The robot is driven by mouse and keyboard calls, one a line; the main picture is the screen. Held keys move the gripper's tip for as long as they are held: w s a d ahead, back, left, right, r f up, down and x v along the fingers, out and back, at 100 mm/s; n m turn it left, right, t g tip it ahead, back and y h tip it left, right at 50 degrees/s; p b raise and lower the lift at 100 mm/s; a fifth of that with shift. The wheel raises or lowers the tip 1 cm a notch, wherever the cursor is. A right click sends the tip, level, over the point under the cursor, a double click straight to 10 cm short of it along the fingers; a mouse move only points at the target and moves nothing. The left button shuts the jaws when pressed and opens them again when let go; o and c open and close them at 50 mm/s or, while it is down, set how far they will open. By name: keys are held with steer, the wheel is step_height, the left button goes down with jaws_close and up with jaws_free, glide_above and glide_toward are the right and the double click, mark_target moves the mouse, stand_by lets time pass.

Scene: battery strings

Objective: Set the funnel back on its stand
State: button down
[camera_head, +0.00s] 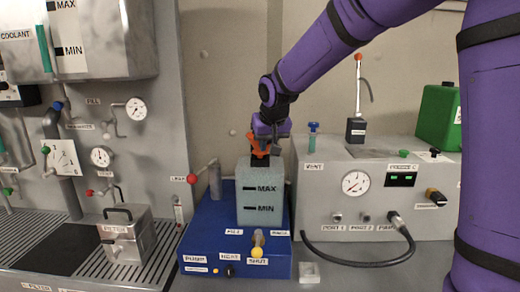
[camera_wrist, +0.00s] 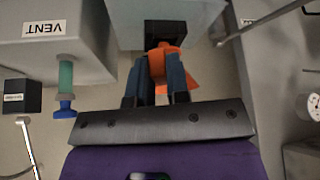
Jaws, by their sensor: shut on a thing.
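The orange funnel (camera_head: 257,146) is at the black filler neck on top of the translucent tank (camera_head: 262,208) marked MAX and MIN. My gripper (camera_head: 265,138) is shut on the funnel just above the tank. In the wrist view, the funnel (camera_wrist: 178,72) shows between and beyond the two blue fingers of my gripper (camera_wrist: 158,62), with the dark neck (camera_wrist: 166,32) behind it. Whether the funnel's spout is inside the neck or just above it, I cannot tell. I cannot clearly make out the funnel's stand.
A grey box with a gauge (camera_head: 356,182) and a black hose (camera_head: 360,263) stands right. A small pale block (camera_head: 309,272) lies in front.

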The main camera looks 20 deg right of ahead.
steer(key=shift+r, duration=1.25)
